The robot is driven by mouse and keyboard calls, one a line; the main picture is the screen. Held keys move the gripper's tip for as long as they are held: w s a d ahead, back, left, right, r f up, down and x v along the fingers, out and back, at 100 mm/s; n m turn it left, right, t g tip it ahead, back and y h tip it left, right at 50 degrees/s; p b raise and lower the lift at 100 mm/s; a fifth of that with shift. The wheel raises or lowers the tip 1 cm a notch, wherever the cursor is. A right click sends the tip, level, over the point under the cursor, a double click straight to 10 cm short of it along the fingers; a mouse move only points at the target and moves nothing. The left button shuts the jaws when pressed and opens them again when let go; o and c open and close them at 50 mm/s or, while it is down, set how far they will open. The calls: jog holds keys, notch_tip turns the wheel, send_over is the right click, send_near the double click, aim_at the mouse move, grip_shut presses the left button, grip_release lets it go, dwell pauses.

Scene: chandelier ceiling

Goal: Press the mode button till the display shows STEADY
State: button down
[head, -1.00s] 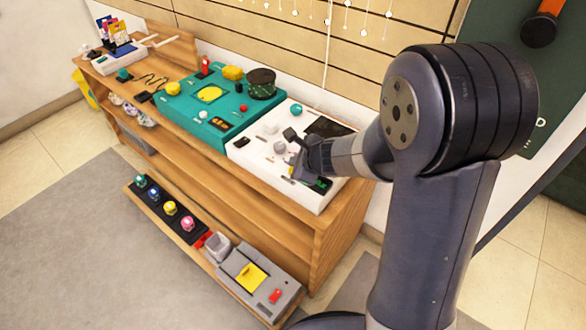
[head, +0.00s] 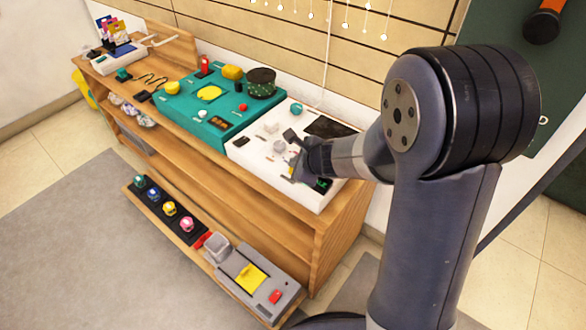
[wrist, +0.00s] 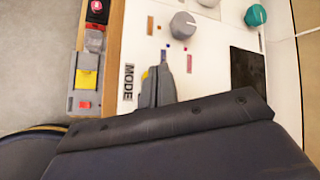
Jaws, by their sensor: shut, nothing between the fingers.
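The white panel (head: 250,150) lies at the right end of the wooden bench. A small dark display (head: 322,185) with green on it shows at its front right corner, too small to read. My gripper (head: 293,168) is shut and empty, low over the panel. In the wrist view its fingers (wrist: 158,72) are together beside the printed MODE label (wrist: 129,82). A bit of yellow (wrist: 145,75) shows at the left of the fingertips. The fingers hide most of what is there, and I cannot tell whether they touch the button.
A grey knob (wrist: 183,25) and a teal knob (wrist: 256,15) stand on the panel, near a flat black plate (wrist: 250,72). A teal panel (head: 180,105) lies to the left. The grey device (head: 262,285) sits on the lower shelf.

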jog(key=shift+f+b, duration=0.5)
jog(key=shift+b, duration=0.1)
dwell(0.5)
dwell(0.3)
jog(key=shift+r+p, duration=0.85)
jog(key=shift+r, duration=0.1)
notch_tip(320, 180, up, 5)
jog(key=p, duration=0.4)
jog(key=shift+p, duration=0.35)
jog(key=shift+d, duration=0.1)
